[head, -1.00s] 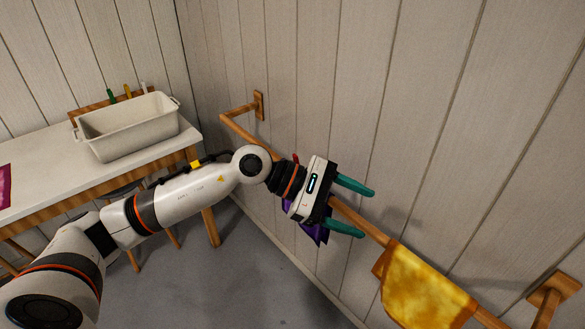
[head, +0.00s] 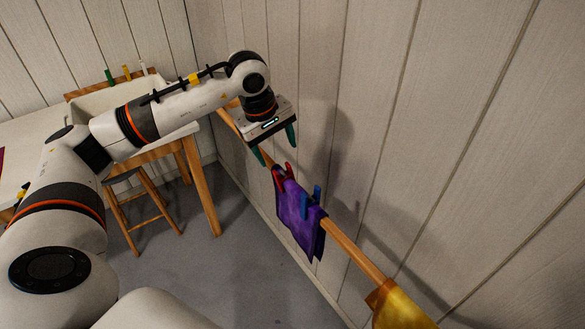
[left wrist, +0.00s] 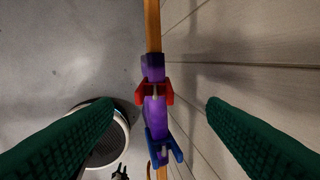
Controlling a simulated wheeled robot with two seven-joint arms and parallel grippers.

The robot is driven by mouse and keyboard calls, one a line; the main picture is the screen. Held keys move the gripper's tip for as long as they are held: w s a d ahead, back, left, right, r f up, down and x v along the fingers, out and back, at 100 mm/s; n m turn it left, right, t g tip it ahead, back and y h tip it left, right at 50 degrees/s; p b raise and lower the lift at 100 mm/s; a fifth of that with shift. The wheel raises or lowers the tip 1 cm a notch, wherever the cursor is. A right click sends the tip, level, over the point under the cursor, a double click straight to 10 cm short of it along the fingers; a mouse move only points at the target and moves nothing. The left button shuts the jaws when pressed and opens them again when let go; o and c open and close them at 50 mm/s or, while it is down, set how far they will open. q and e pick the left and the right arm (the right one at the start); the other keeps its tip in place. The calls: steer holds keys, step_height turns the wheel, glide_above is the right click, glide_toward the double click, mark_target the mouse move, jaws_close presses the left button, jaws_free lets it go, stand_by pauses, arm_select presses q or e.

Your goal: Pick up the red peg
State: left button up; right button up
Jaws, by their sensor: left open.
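The red peg (head: 281,176) clips a purple cloth (head: 297,216) onto a wooden rail along the wall. In the left wrist view the red peg (left wrist: 154,93) lies midway between my fingers, some way beyond their tips. A blue peg (head: 315,194) clips the same cloth farther along; it also shows in the left wrist view (left wrist: 163,146). My left gripper (head: 276,146) is open and empty, above the rail and near the red peg, pointing down. My right gripper is in neither view.
The wooden rail (head: 350,248) runs along the white panelled wall. A yellow cloth (head: 400,308) hangs on its near end. A white table (head: 20,135) with a pale tub (head: 90,103) and a wooden stool (head: 145,212) stand to the left.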

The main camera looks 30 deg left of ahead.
arm_select(q)
glide_above(284, 175)
steer(key=s, duration=0.1)
steer(key=f, duration=0.4)
steer(key=shift+s+a+f+p, duration=0.1)
steer(key=shift+s+a+p, duration=0.05)
steer(key=shift+a+p, duration=0.15)
steer(key=shift+d+f, duration=0.1)
steer(key=shift+f, duration=0.25)
steer(key=p+x, duration=0.1)
steer(key=x, duration=0.4)
steer(key=shift+p, duration=0.3)
steer(key=shift+f, duration=0.35)
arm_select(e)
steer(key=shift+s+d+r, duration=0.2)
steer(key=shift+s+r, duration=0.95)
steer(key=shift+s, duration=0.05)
arm_select(q)
steer(key=shift+c, duration=0.4)
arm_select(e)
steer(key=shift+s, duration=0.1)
arm_select(q)
steer(key=shift+c, duration=1.4)
steer(key=c, duration=0.7)
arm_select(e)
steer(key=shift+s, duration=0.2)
